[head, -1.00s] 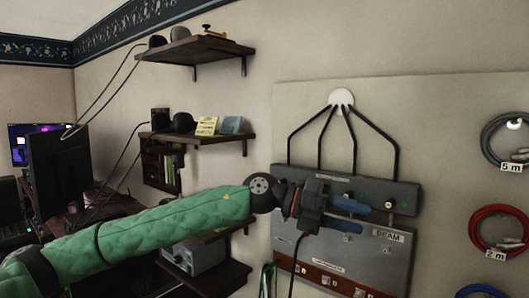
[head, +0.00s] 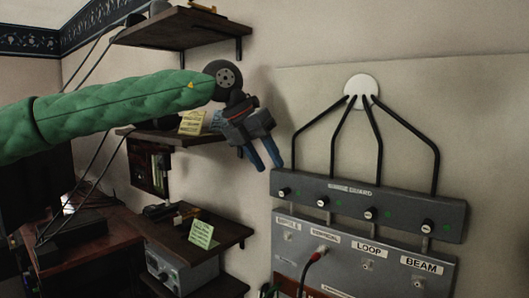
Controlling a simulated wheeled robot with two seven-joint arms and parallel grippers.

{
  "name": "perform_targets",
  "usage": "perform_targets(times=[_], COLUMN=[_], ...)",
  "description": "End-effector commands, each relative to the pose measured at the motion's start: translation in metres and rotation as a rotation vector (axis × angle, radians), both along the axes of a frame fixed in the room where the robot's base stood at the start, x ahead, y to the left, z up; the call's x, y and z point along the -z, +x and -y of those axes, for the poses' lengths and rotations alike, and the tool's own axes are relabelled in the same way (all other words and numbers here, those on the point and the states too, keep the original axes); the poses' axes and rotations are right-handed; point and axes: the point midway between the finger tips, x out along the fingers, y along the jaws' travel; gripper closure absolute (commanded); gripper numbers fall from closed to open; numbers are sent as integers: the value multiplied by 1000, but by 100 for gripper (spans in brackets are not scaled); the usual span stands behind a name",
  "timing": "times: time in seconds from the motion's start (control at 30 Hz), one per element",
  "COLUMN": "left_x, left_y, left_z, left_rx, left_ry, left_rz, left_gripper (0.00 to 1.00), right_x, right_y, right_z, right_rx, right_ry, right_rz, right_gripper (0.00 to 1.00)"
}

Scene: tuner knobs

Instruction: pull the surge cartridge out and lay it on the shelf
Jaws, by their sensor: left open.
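The grey surge guard box (head: 350,204) is mounted on the wall panel at right. Several small black-and-white knob-like parts sit along its front, with green lights; I cannot tell which is the surge cartridge. My left gripper (head: 268,167) is open, with two blue fingers pointing down and nothing seen between them. It hangs in front of the wall, left of and above the box, apart from it. Wall shelves stand at left: an upper shelf (head: 165,38), a middle shelf (head: 195,137) partly behind my gripper, and a lower shelf (head: 222,232). My right gripper is not in view.
Below the box is a grey panel (head: 340,272) with labelled sockets, LOOP and BEAM among them, and a red plug (head: 315,257) with a dark cable. Black cables fan down from a white disc (head: 362,85). A yellow-green note (head: 201,234) is on the lower shelf.

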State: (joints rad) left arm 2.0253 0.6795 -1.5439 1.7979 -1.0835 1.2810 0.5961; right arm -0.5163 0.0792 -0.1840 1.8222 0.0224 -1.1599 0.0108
Motion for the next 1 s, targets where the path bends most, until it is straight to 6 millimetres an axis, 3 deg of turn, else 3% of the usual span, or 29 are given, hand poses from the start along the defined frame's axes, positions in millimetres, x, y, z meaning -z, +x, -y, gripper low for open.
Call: perform_targets(times=[0.17,0.4,0.7,1.0], left_x=[1,27,57,65], left_y=[2,5,10,12], left_z=[-4,10,26,30], left_rx=[-11,-10,-10,-10], left_ry=[19,18,17,15], left_rz=[7,5,6,7], left_gripper=[60,60,60,60], right_x=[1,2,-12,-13], right_y=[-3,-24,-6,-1], right_z=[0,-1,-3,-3], right_rx=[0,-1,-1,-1], right_ry=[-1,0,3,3], right_rz=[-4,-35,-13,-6], right_gripper=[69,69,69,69])
